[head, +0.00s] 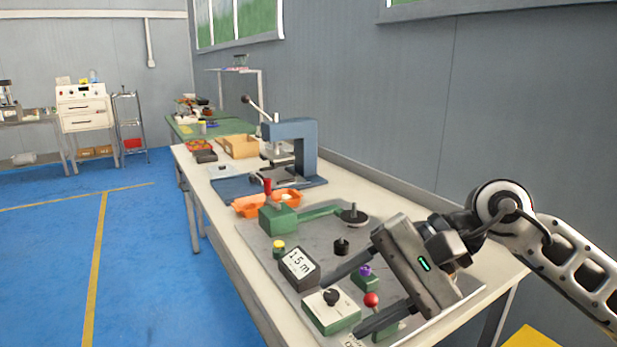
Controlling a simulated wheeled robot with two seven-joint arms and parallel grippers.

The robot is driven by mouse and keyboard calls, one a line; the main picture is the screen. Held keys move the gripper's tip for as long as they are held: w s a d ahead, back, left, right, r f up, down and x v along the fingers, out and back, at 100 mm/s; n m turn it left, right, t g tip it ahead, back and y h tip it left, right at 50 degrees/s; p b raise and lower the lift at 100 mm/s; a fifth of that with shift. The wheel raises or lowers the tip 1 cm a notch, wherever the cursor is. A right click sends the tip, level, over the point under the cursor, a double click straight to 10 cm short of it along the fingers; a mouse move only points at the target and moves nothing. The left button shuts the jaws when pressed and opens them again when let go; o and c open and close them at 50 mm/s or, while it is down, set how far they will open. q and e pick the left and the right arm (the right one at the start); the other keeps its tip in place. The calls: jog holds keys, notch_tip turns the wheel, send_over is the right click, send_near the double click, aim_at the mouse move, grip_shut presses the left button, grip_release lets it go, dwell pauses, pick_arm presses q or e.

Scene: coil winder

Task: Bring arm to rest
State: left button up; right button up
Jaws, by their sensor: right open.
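My right gripper (341,306) is open and empty above the front of the coil winder's grey baseplate (312,239). Its arm comes in from the right, and its two dark fingers point left and slightly down. Below and between the fingers are a green box with a black knob (331,298) and a red ball-topped lever (371,300). The green winder body (279,217) is farther back. The gripper hides part of the plate's right side. My left gripper is not in view.
A blue press (298,150) stands on the long white table (222,231) behind an orange tray (250,206). A wooden box (239,146) is beyond it. The grey wall (400,100) runs along the table's right side. Blue floor (140,260) at left is clear.

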jog(key=s+a+r+m+t+y, duration=0.1)
jog(key=s+a+m+y, duration=0.15)
jog(key=m+y, duration=0.35)
jog(key=s+a+r+m+y, duration=0.1)
jog(key=a+r+m+y, duration=0.1)
jog(key=a+m+y, duration=0.45)
jog(key=w+d+f+n+t+h, duration=0.1)
jog(key=d+f+n+t+h, duration=0.7)
jog(key=n, duration=0.7)
jog(key=w+d+f+n+t+h, duration=0.2)
jog(key=d+f+n+t+h, duration=0.4)
jog(key=f+n+t+h, duration=0.65)
jog(key=s+d+f+m+g, duration=0.3)
jog(key=s+f+m+g, duration=0.5)
jog(key=s+f+g, duration=0.2)
jog(key=shift+s+f+y+p, duration=0.4)
jog(key=shift+s+f+p, duration=0.1)
jog(key=shift+f, duration=0.35)
